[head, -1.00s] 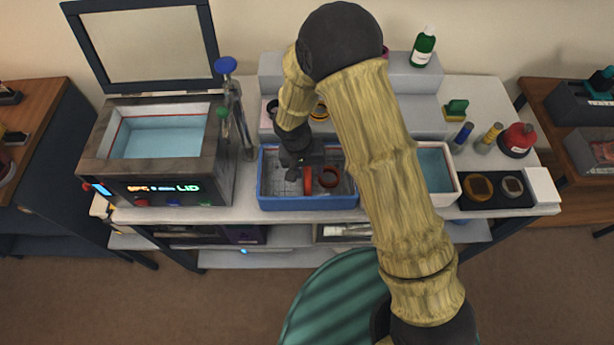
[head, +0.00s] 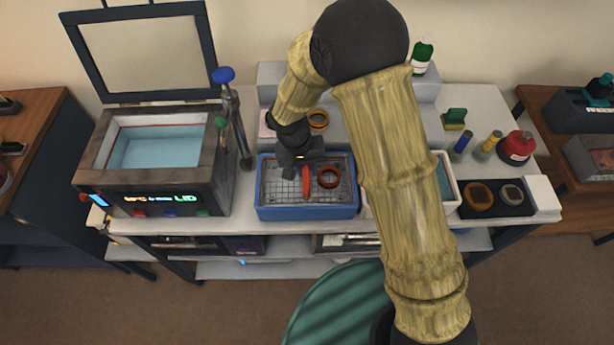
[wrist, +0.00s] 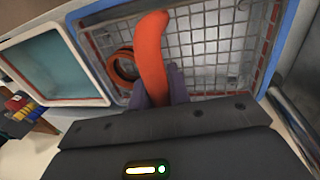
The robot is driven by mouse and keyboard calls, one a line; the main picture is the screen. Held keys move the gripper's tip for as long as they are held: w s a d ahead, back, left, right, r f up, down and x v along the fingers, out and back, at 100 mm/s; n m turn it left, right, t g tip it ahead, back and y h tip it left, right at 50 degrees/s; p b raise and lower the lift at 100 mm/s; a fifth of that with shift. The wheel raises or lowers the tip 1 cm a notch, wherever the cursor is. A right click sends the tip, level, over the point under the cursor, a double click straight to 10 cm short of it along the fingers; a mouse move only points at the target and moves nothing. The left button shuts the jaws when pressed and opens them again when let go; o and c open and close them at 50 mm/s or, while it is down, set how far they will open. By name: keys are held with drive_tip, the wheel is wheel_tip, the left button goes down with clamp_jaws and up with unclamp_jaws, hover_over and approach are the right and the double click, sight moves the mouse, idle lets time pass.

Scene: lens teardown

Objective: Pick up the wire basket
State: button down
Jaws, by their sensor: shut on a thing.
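The wire basket (wrist: 215,45) is a grey metal mesh with an upright orange-red handle (wrist: 151,55). It sits inside a blue tub (head: 308,212) on the bench in the head view. A dark red ring (head: 328,177) lies in the basket, and it also shows in the wrist view (wrist: 124,66). My gripper (wrist: 160,88) is above the basket with its fingers shut on the handle. In the head view my gripper hides part of the basket's left side. I cannot tell whether the basket's floor touches the tub.
A lidded water bath (head: 160,150) stands open to the left, with a tap (head: 236,120) between it and the tub. A white tub of water (head: 450,185) is close on the right, partly behind my arm. A grey raised shelf (head: 283,78) stands behind.

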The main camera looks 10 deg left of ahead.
wheel_tip(320, 180, up, 5)
drive_tip(key=shift+r, duration=0.1)
idle(0.7)
